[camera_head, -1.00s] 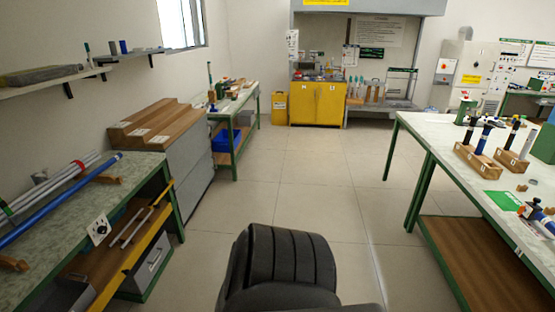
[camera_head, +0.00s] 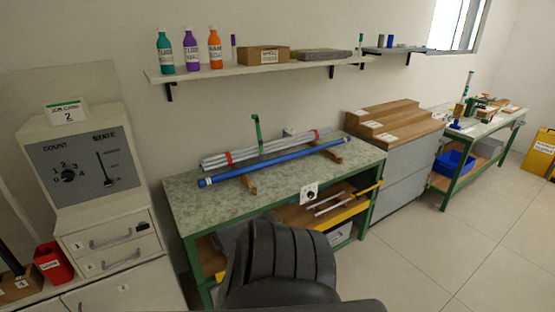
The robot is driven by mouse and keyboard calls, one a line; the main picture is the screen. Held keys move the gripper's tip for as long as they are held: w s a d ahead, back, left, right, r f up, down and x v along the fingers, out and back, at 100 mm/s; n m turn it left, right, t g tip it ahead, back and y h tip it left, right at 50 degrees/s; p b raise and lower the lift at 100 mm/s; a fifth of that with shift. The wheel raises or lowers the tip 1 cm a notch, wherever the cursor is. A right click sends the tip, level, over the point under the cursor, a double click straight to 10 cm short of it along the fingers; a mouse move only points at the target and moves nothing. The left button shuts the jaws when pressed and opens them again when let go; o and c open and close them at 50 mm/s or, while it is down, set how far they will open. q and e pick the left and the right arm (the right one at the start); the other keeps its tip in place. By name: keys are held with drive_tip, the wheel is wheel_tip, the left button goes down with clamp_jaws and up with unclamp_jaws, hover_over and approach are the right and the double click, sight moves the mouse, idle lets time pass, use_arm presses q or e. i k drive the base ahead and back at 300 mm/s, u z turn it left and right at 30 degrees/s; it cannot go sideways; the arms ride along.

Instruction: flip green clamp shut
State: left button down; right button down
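A green upright piece (camera_head: 257,133) stands behind the rods on the left workbench, tall and with a short bent top. It looks like the green clamp with its arm raised, but its lower part is hidden by the rods. A long blue rod (camera_head: 265,167) lies in front of a bundle of grey rods (camera_head: 280,146) with red bands. They rest across wooden supports (camera_head: 249,185). Neither of my grippers is in view.
The speckled bench top (camera_head: 200,208) is clear at its front left. A cabinet with a dial panel (camera_head: 88,168) stands left. A shelf (camera_head: 200,75) with bottles hangs above. Stepped wooden blocks (camera_head: 392,118) stand right. The floor (camera_head: 450,240) is open at the right.

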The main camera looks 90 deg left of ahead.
sight(255, 117)
drive_tip(key=u, duration=4.35)
drive_tip(key=i, duration=1.75)
drive_tip(key=z, duration=2.8)
